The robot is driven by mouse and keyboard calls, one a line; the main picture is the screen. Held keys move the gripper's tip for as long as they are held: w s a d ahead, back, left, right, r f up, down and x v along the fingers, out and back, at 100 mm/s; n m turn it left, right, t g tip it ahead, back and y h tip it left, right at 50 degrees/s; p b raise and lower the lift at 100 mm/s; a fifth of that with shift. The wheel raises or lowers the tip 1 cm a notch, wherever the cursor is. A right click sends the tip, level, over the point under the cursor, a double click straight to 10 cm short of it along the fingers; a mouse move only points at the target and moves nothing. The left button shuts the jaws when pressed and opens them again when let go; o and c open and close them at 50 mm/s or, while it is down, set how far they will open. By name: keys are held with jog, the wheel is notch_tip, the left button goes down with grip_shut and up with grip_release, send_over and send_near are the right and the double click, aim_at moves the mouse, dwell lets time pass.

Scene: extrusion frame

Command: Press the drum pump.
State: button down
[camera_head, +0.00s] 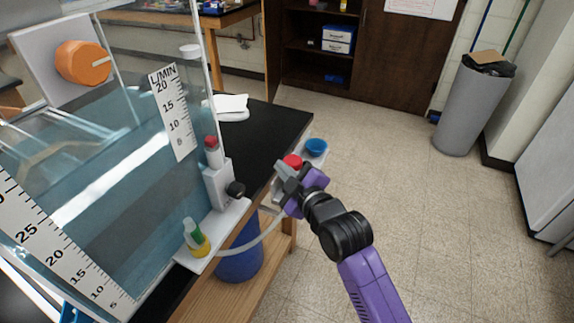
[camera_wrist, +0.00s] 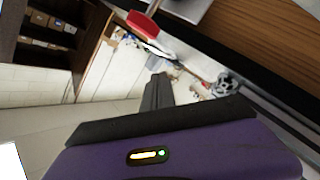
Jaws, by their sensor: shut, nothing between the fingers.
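A red cap (camera_head: 293,161) shows just beyond my gripper (camera_head: 286,170), by the front edge of the black counter; I take it as the drum pump's top. My gripper overlaps the view of what is under the cap, so the pump body is mostly hidden. In the wrist view a red disc (camera_wrist: 142,25) on a pale stem stands ahead of and slightly left of my gripper (camera_wrist: 158,80). My fingers are shut with nothing between them. I cannot tell whether they touch the red cap. A blue drum (camera_head: 240,255) stands below the counter, partly hidden.
A blue cup (camera_head: 316,148) sits right beside the red cap. A clear water tank (camera_head: 110,180) with scales and an orange knob (camera_head: 84,63) fills the left. A pale hose (camera_head: 255,243) runs near the drum. A grey bin (camera_head: 472,105) stands at right; the floor between is clear.

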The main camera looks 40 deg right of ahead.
aim_at(293, 163)
jog(key=shift+w+d+f, duration=0.65)
jog(key=shift+d+f, duration=0.2)
jog(key=shift+d, duration=0.1)
jog(key=shift+w+d+f, duration=0.6)
jog(key=shift+d+f, duration=0.2)
jog(key=shift+d, duration=0.1)
notch_tip(293, 163, down, 5)
jog(key=b, duration=0.4)
jog(key=shift+f, duration=0.2)
